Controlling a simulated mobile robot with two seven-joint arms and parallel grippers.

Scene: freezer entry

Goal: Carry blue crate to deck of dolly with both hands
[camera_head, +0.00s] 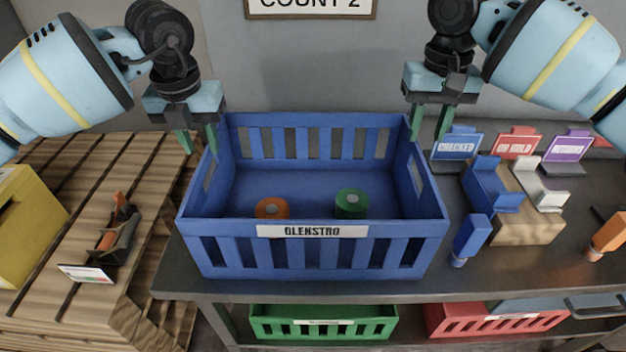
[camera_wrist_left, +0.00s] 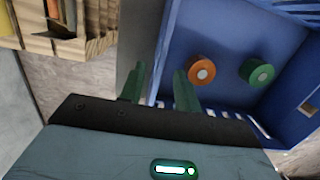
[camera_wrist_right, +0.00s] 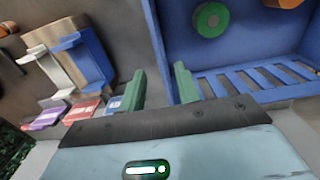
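The blue crate (camera_head: 310,258), labelled GLENSTRO, stands upright on a dark table. An orange roll (camera_head: 272,208) and a green roll (camera_head: 351,204) lie inside it. My left gripper (camera_head: 198,146) is open at the crate's left wall, with the wall's edge between its fingers in the left wrist view (camera_wrist_left: 160,78). My right gripper (camera_head: 428,132) is open at the right wall, whose edge likewise shows between its fingers in the right wrist view (camera_wrist_right: 161,75). I cannot tell how far the fingers reach down over the rim. I cannot make out a dolly.
A slatted wooden platform (camera_head: 95,165) with a yellow box (camera_head: 25,225) stands left of the table. Signs, a wooden block (camera_head: 525,225) and a blue marker-like object (camera_head: 471,238) crowd the table right of the crate. Green (camera_head: 325,325) and red (camera_head: 490,320) crates sit below. A wall stands behind.

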